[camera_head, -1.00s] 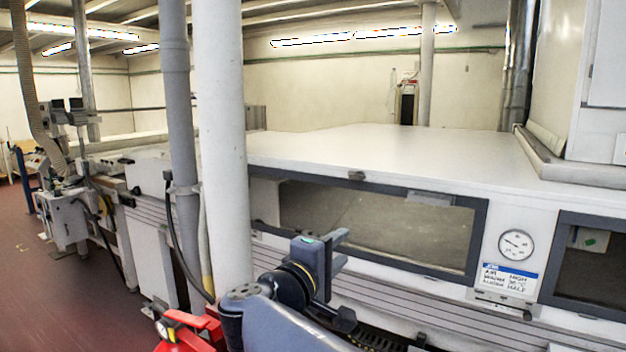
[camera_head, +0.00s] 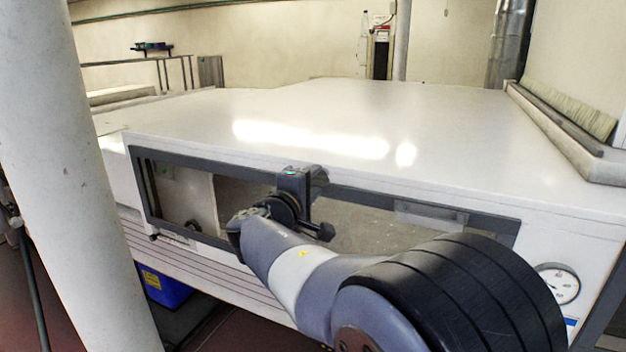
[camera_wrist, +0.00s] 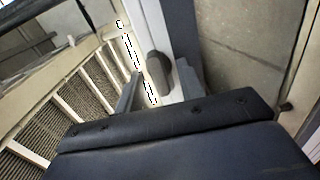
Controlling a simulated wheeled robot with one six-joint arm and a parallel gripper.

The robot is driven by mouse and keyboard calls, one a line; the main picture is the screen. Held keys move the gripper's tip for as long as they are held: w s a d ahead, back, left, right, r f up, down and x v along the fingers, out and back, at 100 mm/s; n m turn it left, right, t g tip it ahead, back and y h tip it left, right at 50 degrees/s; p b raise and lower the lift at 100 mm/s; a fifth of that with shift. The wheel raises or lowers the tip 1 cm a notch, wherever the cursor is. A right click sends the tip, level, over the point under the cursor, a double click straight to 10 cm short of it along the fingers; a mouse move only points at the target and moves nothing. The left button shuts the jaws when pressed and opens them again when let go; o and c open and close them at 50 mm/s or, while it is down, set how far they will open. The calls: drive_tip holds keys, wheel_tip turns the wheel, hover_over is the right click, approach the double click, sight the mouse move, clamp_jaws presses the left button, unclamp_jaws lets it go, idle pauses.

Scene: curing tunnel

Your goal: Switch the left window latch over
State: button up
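The left window latch is a small dark rounded knob (camera_wrist: 160,73) on the pale strip beside the window's grey frame in the wrist view. My gripper (camera_wrist: 159,68) has its two grey fingers apart, one on each side of the knob. A gap shows between the left finger and the knob; the right finger is very close to it, and I cannot tell whether they touch. In the head view my gripper (camera_head: 318,175) is at the top edge of the left window (camera_head: 365,228) and hides the latch.
A thick white post (camera_head: 85,180) stands at the left. The tunnel's white top (camera_head: 330,125) is broad and bare. A round gauge (camera_head: 560,284) is at the right, partly behind my arm. A blue box (camera_head: 168,290) sits low beneath the tunnel.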

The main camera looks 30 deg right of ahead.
drive_tip(key=shift+c, duration=0.2)
clamp_jaws()
idle(0.3)
drive_tip(key=n, duration=0.4)
drive_tip(key=shift+n, duration=0.4)
drive_tip(key=n, duration=0.4)
drive_tip(key=shift+r+p, duration=0.1)
drive_tip(key=shift+p, duration=0.25)
drive_tip(key=n+p, duration=0.2)
drive_tip(key=n, duration=0.3)
drive_tip(key=shift+n+p, duration=1.2)
drive_tip(key=shift+n, duration=0.9)
